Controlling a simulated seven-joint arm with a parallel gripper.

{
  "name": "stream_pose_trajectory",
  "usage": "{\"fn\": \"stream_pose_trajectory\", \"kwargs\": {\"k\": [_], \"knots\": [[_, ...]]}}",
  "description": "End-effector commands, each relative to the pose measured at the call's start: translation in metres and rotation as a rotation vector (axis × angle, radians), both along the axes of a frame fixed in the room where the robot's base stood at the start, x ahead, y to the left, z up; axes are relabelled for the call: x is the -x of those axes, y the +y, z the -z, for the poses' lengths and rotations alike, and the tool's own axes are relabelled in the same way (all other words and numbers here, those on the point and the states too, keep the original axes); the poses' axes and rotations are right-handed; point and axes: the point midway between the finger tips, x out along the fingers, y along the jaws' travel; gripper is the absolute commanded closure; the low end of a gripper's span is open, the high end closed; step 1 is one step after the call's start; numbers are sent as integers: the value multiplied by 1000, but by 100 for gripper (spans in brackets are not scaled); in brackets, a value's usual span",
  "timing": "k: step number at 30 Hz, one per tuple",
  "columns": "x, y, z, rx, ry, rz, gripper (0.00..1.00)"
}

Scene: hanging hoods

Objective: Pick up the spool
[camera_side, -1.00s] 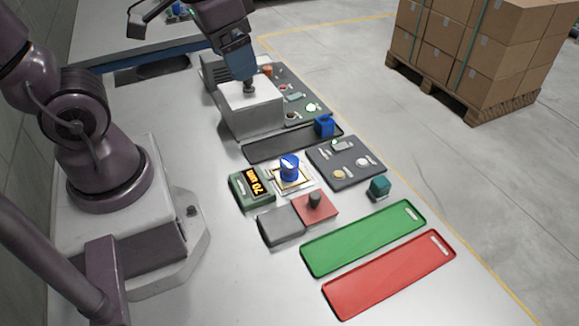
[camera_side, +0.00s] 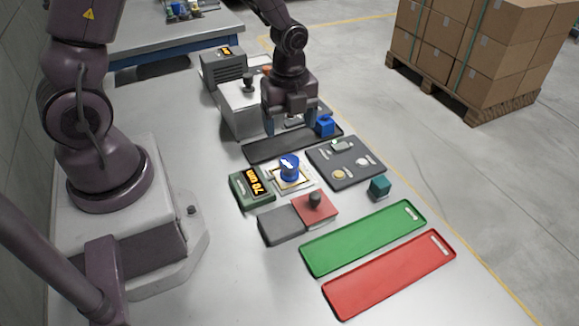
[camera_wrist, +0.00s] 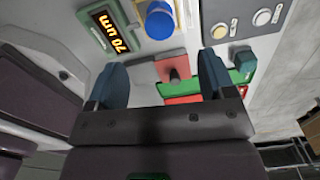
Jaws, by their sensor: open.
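The spool, as I take it, is the blue cylinder with a white mark on top (camera_side: 289,169). It stands upright on a white pad with a gold frame, beside the green gauge reading "70 um" (camera_side: 252,187). It also shows at the top of the wrist view (camera_wrist: 160,21). My gripper (camera_side: 291,126) points down above the dark tray (camera_side: 268,148), behind the spool and apart from it. In the wrist view its two blue fingers (camera_wrist: 163,78) are spread, with nothing between them.
A blue cube (camera_side: 324,125) sits at the dark tray's right end, close to my gripper. A grey button panel (camera_side: 345,172), a teal cube (camera_side: 380,187) and a red block with a dark knob (camera_side: 315,206) stand nearby. Green (camera_side: 350,243) and red (camera_side: 385,281) trays lie in front, empty.

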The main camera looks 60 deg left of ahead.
Motion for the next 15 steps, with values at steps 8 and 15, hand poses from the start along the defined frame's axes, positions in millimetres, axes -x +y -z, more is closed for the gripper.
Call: {"fn": "stream_pose_trajectory", "kwargs": {"k": [8, 15], "knots": [[1, -1, 52, 0, 6, 0, 24], [1, -1, 70, 0, 4, -3, 24]]}}
